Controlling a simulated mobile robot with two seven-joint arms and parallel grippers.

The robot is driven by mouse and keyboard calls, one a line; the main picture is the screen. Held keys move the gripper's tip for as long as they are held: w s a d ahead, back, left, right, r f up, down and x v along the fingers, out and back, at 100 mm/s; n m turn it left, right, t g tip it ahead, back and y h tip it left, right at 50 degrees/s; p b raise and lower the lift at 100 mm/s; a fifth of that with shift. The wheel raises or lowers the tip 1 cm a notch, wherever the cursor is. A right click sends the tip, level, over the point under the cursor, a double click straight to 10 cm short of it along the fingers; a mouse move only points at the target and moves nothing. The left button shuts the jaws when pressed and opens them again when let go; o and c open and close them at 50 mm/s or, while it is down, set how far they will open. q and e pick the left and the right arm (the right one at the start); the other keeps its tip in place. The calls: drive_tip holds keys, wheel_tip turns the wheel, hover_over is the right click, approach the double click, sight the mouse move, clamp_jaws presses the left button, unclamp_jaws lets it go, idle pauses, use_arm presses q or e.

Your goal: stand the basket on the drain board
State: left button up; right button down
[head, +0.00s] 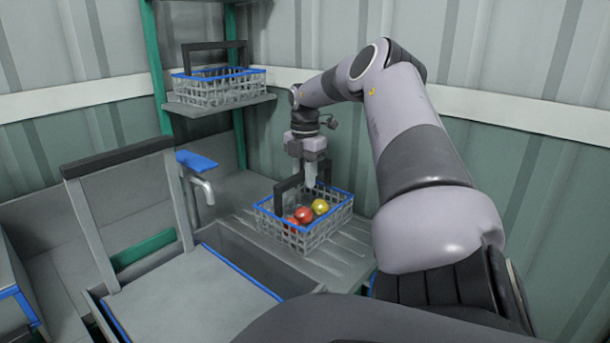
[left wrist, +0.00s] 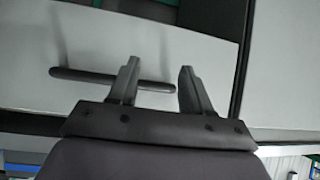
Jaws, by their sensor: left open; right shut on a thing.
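A wire basket (head: 291,236) with a blue rim holds red and yellow tomatoes (head: 304,214). It is at the ribbed grey drain board (head: 345,255), upright. Whether its base touches the board I cannot tell. My right gripper (head: 311,183) is above the basket, pointing down, and is shut on its dark handle (head: 290,185). My left gripper (left wrist: 157,85) shows only in the left wrist view.
Another blue-rimmed basket (head: 219,87) with a dark handle stands on a shelf (head: 215,107) at the back. A grey tap (head: 203,188) with a blue lever is left of the drain board. A pale flat surface (head: 195,297) with a tall dark-topped frame lies in front.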

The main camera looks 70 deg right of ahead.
drive_tip(key=shift+f+b, duration=0.3)
drive_tip(key=shift+f, duration=0.15)
idle(0.5)
drive_tip(key=c, duration=0.8)
unclamp_jaws()
drive_tip(key=shift+c, duration=0.2)
drive_tip(key=shift+f, duration=0.1)
drive_tip(key=c, duration=0.3)
drive_tip(key=shift+r, duration=0.2)
wheel_tip(320, 180, up, 5)
drive_tip(key=p, duration=0.3)
drive_tip(key=shift+f+p, duration=0.2)
drive_tip(key=shift+p, duration=0.2)
drive_tip(key=shift+r+p, duration=0.5)
drive_tip(key=shift+r, duration=0.6)
